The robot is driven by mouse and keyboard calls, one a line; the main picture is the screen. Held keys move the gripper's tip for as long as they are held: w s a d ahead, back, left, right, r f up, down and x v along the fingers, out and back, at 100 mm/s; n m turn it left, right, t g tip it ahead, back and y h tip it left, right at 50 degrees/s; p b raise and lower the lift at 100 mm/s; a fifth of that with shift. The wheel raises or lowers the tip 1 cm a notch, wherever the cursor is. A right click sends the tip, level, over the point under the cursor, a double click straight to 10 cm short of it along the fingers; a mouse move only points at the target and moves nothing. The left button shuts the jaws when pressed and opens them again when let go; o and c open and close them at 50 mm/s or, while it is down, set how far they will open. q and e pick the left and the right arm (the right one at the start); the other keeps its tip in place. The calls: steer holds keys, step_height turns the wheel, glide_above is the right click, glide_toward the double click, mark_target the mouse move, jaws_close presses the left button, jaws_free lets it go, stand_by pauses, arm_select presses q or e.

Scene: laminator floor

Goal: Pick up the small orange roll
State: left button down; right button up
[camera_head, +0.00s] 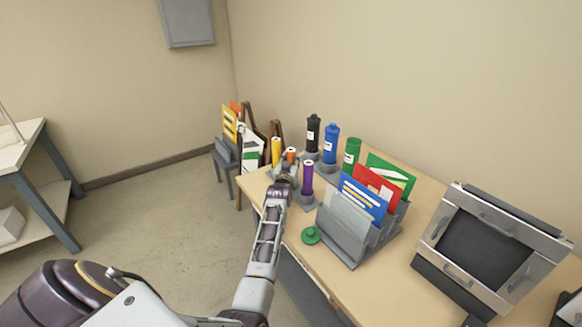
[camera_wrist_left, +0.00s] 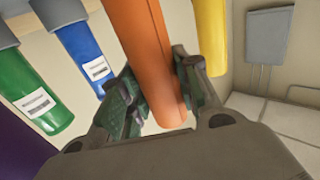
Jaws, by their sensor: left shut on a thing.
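The small orange roll (camera_head: 291,153) shows at the far left part of the wooden table, mostly hidden behind my left gripper (camera_head: 287,168). In the left wrist view the orange roll (camera_wrist_left: 152,50) stands between the two fingers of my left gripper (camera_wrist_left: 160,95), which is shut on it. The roll's far end reaches past the fingers. I cannot tell from these views whether the roll is clear of its stand. My right gripper is in neither view.
A yellow roll (camera_head: 276,151) stands close on the left and a purple roll (camera_head: 307,178) close on the right. Black (camera_head: 313,133), blue (camera_head: 330,144) and green (camera_head: 351,154) rolls stand behind. A folder rack (camera_head: 345,238), a green disc (camera_head: 311,235) and a laminator-like machine (camera_head: 487,250) are to the right.

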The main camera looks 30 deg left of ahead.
mark_target(291, 150)
arm_select(q)
steer(key=shift+r, duration=0.15)
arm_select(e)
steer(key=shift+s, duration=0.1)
arm_select(q)
steer(key=shift+r, duration=0.55)
step_height(291, 150, up, 7)
steer(key=shift+r, duration=0.8)
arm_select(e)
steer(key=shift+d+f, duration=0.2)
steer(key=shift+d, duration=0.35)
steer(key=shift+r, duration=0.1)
